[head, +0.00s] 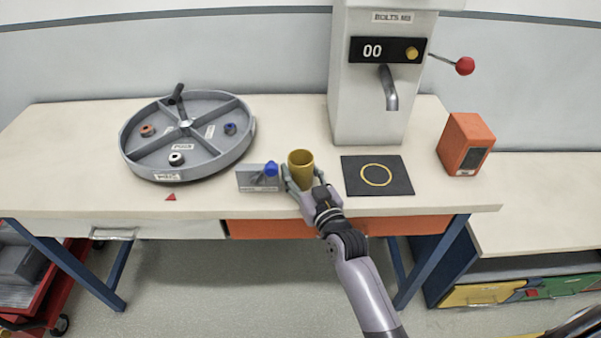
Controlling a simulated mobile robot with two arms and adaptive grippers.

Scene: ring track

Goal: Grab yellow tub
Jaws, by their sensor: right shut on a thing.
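A yellow tub (301,168), like an open cup, is upright at the front middle of the workbench. My right gripper (303,182) reaches up from below and is shut on the tub, with a finger on each side of it. I cannot tell whether the tub's base touches the bench top. My left gripper is not in view.
A round grey divided tray (187,171) with small rings is at left on the bench (60,185). A small block with a blue knob (271,169) is just left of the tub. A bolt dispenser (368,120) stands behind a black mat (353,180); an orange box (460,143) is right.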

